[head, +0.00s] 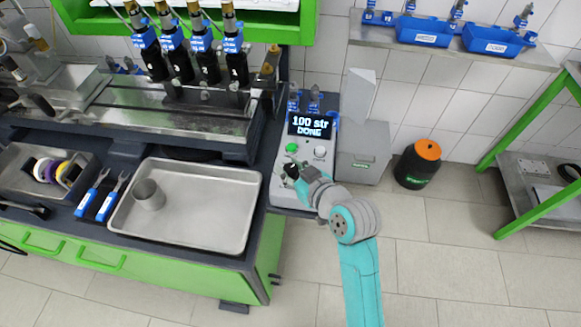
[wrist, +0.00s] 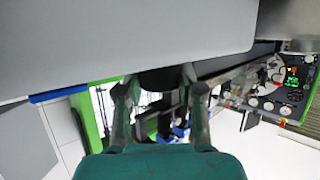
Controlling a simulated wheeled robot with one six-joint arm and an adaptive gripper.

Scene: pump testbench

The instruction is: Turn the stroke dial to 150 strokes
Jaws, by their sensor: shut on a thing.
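The grey control box (head: 300,190) stands at the bench's right end in the head view. Its display (head: 311,126) reads "100 str DONE". My gripper (head: 292,170) is at the lower left of its panel and covers what is beneath. In the wrist view, my gripper (wrist: 161,84) has its two fingers on either side of a dark round knob (wrist: 160,78) against the grey panel (wrist: 130,35). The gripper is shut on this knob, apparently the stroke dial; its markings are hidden.
A green button (head: 292,148) and a pale knob (head: 320,152) sit just above my gripper on the panel. A metal tray (head: 225,225) with a cup (head: 149,195) lies left on the bench. A grey bin (head: 364,150) stands close on the right.

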